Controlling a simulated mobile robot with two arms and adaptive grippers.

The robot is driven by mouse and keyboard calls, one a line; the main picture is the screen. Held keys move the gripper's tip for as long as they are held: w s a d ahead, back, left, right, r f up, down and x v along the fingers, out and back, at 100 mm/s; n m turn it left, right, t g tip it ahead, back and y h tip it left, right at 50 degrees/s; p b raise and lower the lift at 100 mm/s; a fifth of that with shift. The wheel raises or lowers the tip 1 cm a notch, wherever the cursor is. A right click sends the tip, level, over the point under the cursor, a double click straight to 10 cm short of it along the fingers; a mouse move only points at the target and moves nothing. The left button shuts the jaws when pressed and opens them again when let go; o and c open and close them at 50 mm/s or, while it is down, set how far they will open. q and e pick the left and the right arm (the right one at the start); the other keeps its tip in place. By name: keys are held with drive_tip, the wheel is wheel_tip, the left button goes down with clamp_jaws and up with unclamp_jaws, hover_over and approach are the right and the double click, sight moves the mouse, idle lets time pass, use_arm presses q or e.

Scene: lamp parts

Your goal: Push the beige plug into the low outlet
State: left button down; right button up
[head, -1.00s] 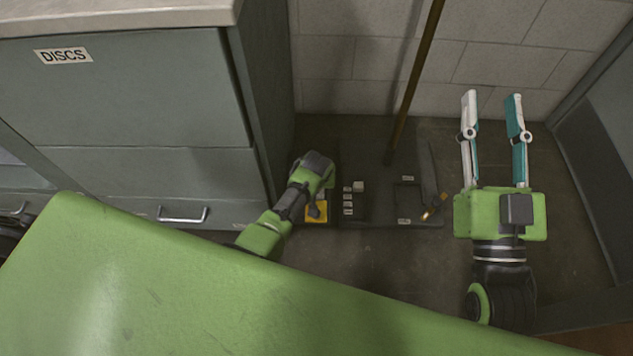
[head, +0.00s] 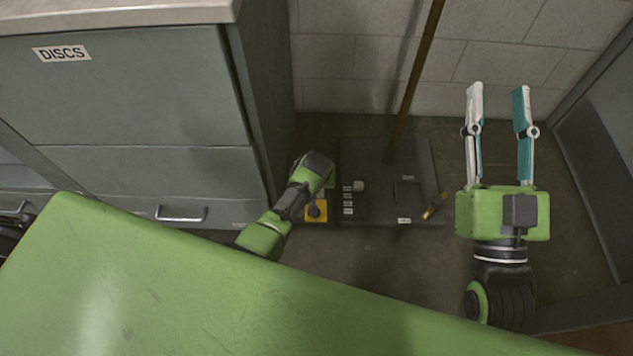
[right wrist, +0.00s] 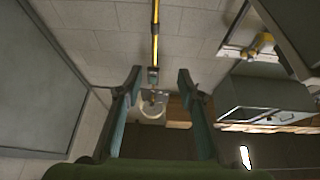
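A small pale block (head: 358,186), possibly the beige plug, sits on a dark strip (head: 352,212) with several small white labels in the head view. I cannot make out the low outlet for sure. My left gripper (head: 316,196) points down over a yellow block (head: 316,212), left of the strip. Its fingers are hidden behind its own body, so I cannot see its opening or any grip. My right gripper (head: 498,92) is open and empty, right of the floor panel, fingers towards the wall. Its two fingers also show apart in the right wrist view (right wrist: 155,78).
A dark panel (head: 424,160) with a square outline lies on the floor. A brass-coloured piece (head: 434,207) is at its right edge. A thin pole (head: 415,75) rises along the tiled wall. A grey cabinet (head: 130,95) stands left; a green surface (head: 200,290) covers the front.

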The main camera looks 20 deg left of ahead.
use_arm(q)
drive_tip(key=shift+f, duration=0.15)
use_arm(e)
drive_tip(key=shift+s+r+t, duration=0.3)
drive_tip(key=shift+r, duration=0.25)
use_arm(q)
drive_tip(key=shift+f, duration=0.1)
use_arm(e)
drive_tip(key=shift+s+r, duration=0.1)
drive_tip(key=shift+r, duration=0.15)
use_arm(q)
drive_tip(key=shift+f+b, duration=0.15)
drive_tip(key=shift+b, duration=0.15)
use_arm(e)
drive_tip(key=shift+s+r+t, duration=0.35)
drive_tip(key=shift+r+t, duration=0.15)
drive_tip(key=shift+r, duration=0.05)
use_arm(q)
drive_tip(key=shift+f, duration=0.4)
use_arm(e)
drive_tip(key=shift+s+d+r+t+y, duration=0.15)
drive_tip(key=shift+s+r+t+y, duration=0.25)
drive_tip(key=shift+s+r+t, duration=0.35)
idle(0.7)
drive_tip(key=shift+w+g, duration=0.1)
drive_tip(key=shift+g, duration=0.15)
use_arm(q)
drive_tip(key=shift+f, duration=0.25)
idle(0.3)
